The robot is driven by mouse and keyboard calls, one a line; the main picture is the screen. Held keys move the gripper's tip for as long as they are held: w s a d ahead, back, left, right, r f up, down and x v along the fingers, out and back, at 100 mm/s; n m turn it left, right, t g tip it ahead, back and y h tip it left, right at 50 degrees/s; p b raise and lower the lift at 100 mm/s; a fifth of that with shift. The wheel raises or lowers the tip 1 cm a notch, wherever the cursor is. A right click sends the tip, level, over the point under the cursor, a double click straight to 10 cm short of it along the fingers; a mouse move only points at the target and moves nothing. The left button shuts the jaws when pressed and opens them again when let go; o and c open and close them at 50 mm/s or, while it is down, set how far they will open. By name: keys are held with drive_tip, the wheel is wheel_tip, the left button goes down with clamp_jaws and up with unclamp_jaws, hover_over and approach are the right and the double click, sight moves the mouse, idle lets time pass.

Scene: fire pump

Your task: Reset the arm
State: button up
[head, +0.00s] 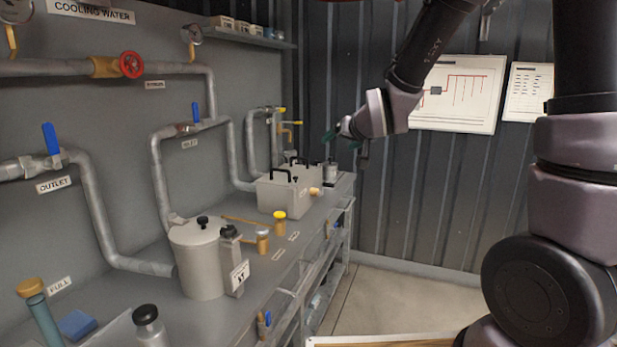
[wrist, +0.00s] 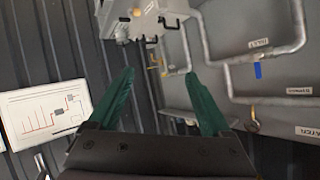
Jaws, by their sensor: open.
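My gripper (head: 338,138) is raised above the far end of the bench in the head view, in front of the corrugated wall. In the wrist view my gripper (wrist: 162,100) has its two green fingers spread wide apart with nothing between them. It touches nothing that I can see. My arm comes down from the upper right of the head view, and the wrist view is turned, with the bench at its top.
The bench (head: 130,320) holds a lidded grey pot (head: 197,262), a grey box (head: 283,192) with black handles and a steel flask (head: 150,328). Pipes with a red valve wheel (head: 131,64) and blue levers line the left wall. The floor (head: 390,300) right of the bench is clear.

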drive_tip(key=s+d+r+m+g+h, duration=0.25)
drive_tip(key=s+d+r, duration=0.45)
drive_tip(key=s+d, duration=0.4)
drive_tip(key=s+d+r+g, duration=0.1)
drive_tip(key=s+d, duration=0.1)
drive_tip(key=s, duration=0.5)
drive_tip(key=s+d+r+m+g, duration=0.1)
drive_tip(key=s+d, duration=0.1)
drive_tip(key=s, duration=0.5)
drive_tip(key=shift+d+y, duration=0.15)
drive_tip(key=shift+y, duration=0.2)
drive_tip(key=shift+w+m+g, duration=0.1)
drive_tip(key=shift+m+g, duration=0.15)
